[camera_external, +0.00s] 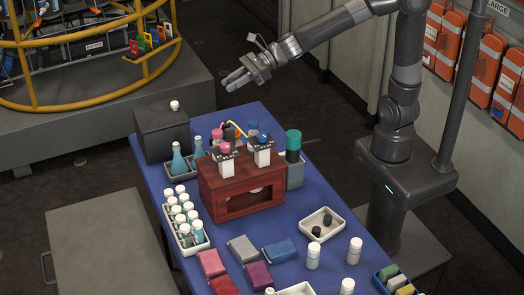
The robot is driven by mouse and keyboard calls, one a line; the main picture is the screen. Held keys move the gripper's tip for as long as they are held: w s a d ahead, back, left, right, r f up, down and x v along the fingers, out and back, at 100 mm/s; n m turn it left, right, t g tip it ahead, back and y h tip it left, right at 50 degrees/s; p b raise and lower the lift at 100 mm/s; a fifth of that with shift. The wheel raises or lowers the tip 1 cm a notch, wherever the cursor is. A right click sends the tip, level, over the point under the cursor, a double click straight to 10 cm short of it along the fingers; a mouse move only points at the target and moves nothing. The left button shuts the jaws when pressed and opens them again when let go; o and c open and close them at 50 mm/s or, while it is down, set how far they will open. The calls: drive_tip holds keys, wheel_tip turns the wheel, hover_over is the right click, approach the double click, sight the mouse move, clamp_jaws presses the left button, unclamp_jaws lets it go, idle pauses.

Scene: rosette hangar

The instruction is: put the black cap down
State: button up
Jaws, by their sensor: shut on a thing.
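Two small black caps (316,232) lie in a white tray (307,223) on the right side of the table, well away from my gripper.
A dark grey box (160,130) with a small white-topped piece stands at the table's far left. A red wooden stand (220,187) holds bottles mid-table. A rack of white-capped vials (184,222), flasks (179,160), coloured blocks (243,248) and white bottles (313,254) crowd the rest.

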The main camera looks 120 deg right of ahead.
drive_tip(key=s+a+f+n+g+y, duration=0.15)
drive_tip(key=a+n+y, duration=0.25)
drive_tip(key=a, duration=0.8)
drive_tip(key=s+a+f+n+g+y, duration=0.1)
drive_tip(key=a+f+n+g+y, duration=0.25)
drive_tip(key=a, duration=0.95)
drive_tip(key=s+a+f+n+g+y, duration=0.6)
drive_tip(key=s+a+n+g, duration=0.4)
drive_tip(key=s+a+n, duration=0.15)
drive_tip(key=s+d+f+n+g+h, duration=0.3)
drive_tip(key=s+f+n+g+h, duration=0.35)
drive_tip(key=f+n+h, duration=0.3)
drive_tip(key=s+d+f+n+g+h, duration=0.3)
drive_tip(key=s+f+n+g+h, duration=0.2)
drive_tip(key=s+f+n+h, duration=0.45)
drive_tip(key=r+n+t+h, duration=0.1)
drive_tip(key=n+t+h, duration=0.5)
drive_tip(key=n+t, duration=1.5)
hover_over(322, 222)
drive_tip(key=n+g, duration=0.1)
drive_tip(key=shift+f, duration=3.35)
